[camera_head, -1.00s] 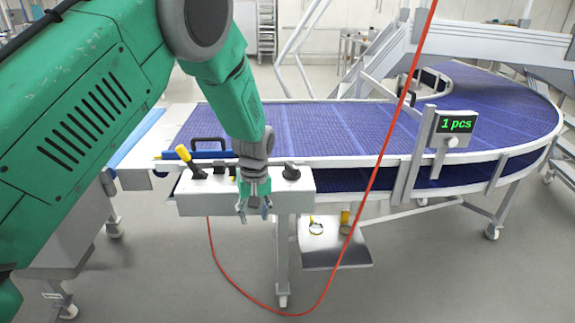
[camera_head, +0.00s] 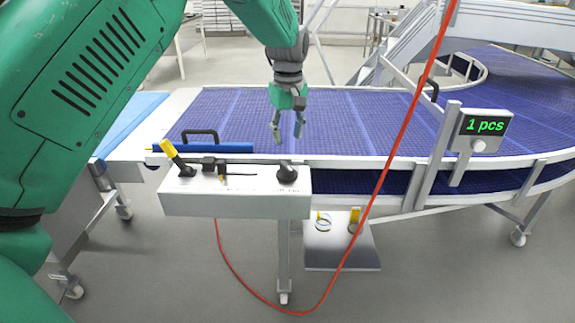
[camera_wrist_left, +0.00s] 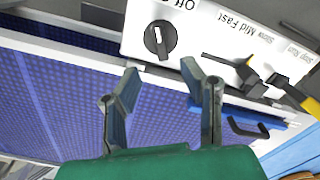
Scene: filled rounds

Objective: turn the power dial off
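The power dial (camera_head: 287,173) is a black round knob at the right end of the white control box (camera_head: 235,205). In the left wrist view the dial (camera_wrist_left: 160,38) has a white pointer mark, and "Off" lettering is printed beside it. My left gripper (camera_head: 287,138) is open and empty. It hangs above the blue conveyor belt, behind and above the box, apart from the dial. In the left wrist view its two fingers (camera_wrist_left: 160,85) stand spread, with the dial beyond their tips. My right gripper is not in view.
A yellow-tipped lever (camera_head: 172,152) and a black slider (camera_head: 215,166) stand on the box left of the dial. A blue bar (camera_head: 225,147) lies behind them. A red cable (camera_head: 385,155) hangs in front. A post with a "1 pcs" display (camera_head: 484,125) stands right.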

